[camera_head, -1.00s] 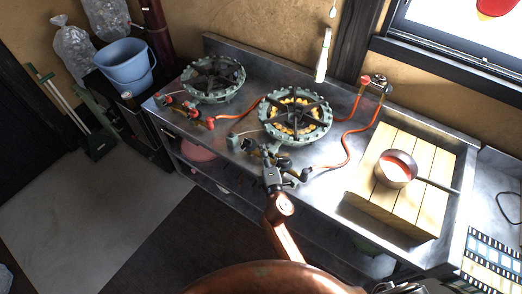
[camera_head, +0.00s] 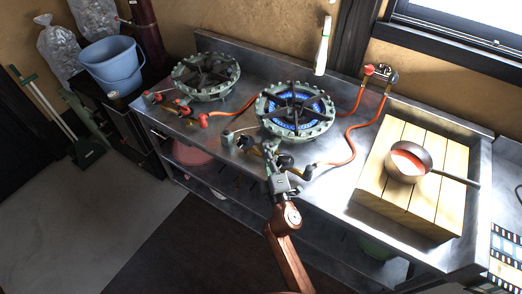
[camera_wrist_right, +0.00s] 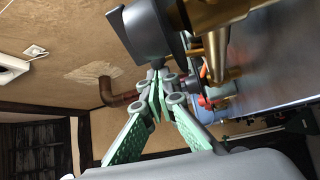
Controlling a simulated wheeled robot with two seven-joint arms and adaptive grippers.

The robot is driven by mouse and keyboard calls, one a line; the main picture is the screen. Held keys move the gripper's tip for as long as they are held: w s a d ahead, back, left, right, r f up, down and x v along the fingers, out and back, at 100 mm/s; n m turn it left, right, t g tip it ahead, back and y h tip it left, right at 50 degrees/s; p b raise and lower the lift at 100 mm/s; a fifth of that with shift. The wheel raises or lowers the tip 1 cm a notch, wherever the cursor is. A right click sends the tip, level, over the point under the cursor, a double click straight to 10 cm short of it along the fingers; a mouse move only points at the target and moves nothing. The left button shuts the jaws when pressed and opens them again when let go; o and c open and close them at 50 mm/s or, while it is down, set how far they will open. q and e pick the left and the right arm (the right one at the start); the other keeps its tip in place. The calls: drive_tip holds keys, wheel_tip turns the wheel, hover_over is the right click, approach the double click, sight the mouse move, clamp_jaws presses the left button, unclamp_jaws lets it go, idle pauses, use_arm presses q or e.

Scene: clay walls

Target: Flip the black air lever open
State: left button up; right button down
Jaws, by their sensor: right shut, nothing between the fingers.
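The right gas burner (camera_head: 297,110) is a green-grey cast ring with a blue flame in it. Its brass valve pipe with black handles (camera_head: 286,161) sits at the front of the steel counter. My right gripper (camera_head: 270,160) is at this valve group, just in front of the burner. In the right wrist view its green-padded fingers (camera_wrist_right: 158,78) are shut with nothing between them. A large black lever (camera_wrist_right: 146,30) on a brass fitting is just beyond the fingertips; I cannot tell whether they touch it. My left gripper is out of view.
A second burner (camera_head: 205,77) with red-handled valves stands to the left. Orange hoses (camera_head: 352,140) run over the counter. A saucepan (camera_head: 409,161) with red contents stands on a wooden board (camera_head: 440,205) at the right. A blue bucket (camera_head: 117,64) is at the far left.

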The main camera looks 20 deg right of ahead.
drive_tip(key=shift+s+d+f, duration=0.1)
drive_tip(key=shift+s+d, duration=0.1)
drive_tip(key=shift+d, duration=0.1)
wheel_tip(320, 180, up, 10)
idle(0.5)
idle(0.4)
